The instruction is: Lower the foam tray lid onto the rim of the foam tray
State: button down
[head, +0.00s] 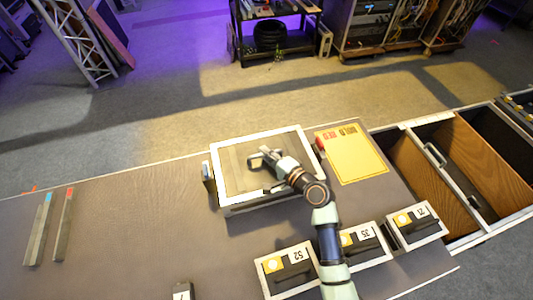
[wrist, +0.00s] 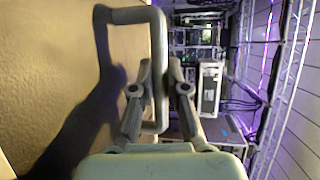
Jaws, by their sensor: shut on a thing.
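The foam tray lid (head: 237,178) is a flat tan panel with a grey loop handle (head: 256,161). In the head view it appears within the outline of the pale-rimmed foam tray (head: 213,172). My gripper (head: 268,157) is over the panel, at the handle. In the wrist view, my gripper (wrist: 160,76) is shut on one bar of the handle (wrist: 128,14), and the tan lid face (wrist: 45,60) fills the left side. I cannot tell whether the lid touches the rim. My wrist and fingers hide part of the panel's right side.
A yellow sheet (head: 352,160) and a small red object (head: 320,145) lie right of the tray. Several numbered boxes (head: 286,270) stand along the near edge. Two grey bars (head: 62,220) lie at left. The table between the bars and tray is mostly clear.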

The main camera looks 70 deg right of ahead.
jog(key=c, duration=1.1)
grip_release()
jog(key=shift+f, duration=0.15)
jog(key=v, duration=1.2)
